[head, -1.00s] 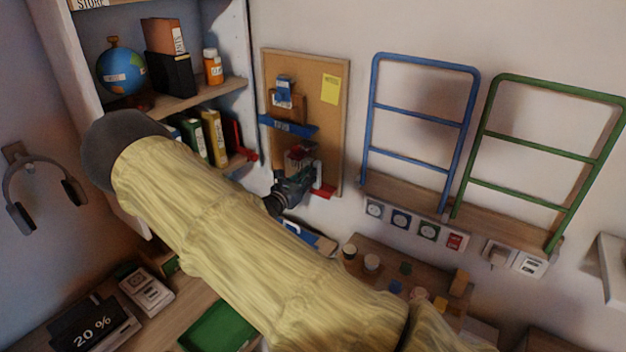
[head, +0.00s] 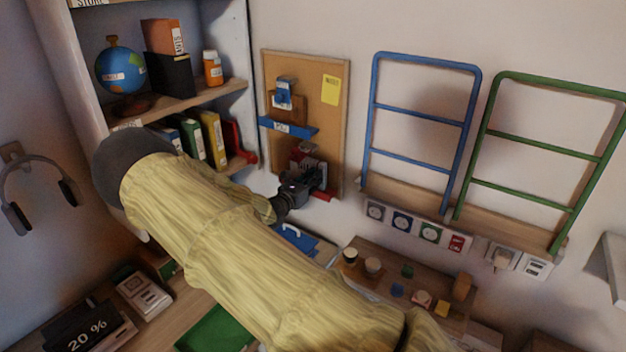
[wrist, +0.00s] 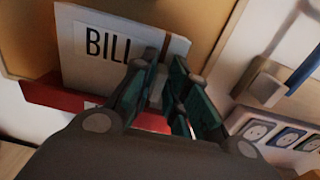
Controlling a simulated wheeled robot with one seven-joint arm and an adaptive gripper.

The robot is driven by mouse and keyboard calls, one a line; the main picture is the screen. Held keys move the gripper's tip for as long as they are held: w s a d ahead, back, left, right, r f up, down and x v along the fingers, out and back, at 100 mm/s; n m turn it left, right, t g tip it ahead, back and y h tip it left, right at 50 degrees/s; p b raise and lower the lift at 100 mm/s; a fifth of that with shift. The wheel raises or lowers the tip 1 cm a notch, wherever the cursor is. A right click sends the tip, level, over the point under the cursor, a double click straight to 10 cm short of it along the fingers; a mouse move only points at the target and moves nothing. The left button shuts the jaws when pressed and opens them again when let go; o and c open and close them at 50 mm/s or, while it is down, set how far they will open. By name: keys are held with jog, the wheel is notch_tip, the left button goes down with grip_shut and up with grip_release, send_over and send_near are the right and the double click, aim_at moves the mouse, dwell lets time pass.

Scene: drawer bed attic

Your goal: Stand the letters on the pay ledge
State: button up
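A pale letter marked BILL (wrist: 107,45) stands against the cork board in the wrist view, at a red ledge (wrist: 55,97). Its lower right part is hidden by my gripper. My gripper (wrist: 165,62) has both fingertips at the letter's right part, with a narrow gap between them. Whether they grip it is unclear. In the head view my gripper (head: 306,182) is at the board's lower part, by the red ledge (head: 326,197). A blue ledge (head: 289,128) with a small unreadable label is higher on the board. A blue item (head: 284,92) and a brown item (head: 288,108) are above it.
The cork board (head: 315,110) also carries a yellow note (head: 331,90). A shelf with books, a globe (head: 121,70) and a bottle (head: 212,68) is left. Blue (head: 420,118) and green (head: 530,145) rail frames and wall sockets (head: 430,233) are right. Small items stand on a lower wooden surface.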

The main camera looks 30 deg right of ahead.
jog(key=shift+o, duration=0.8)
jog(key=shift+r, duration=0.15)
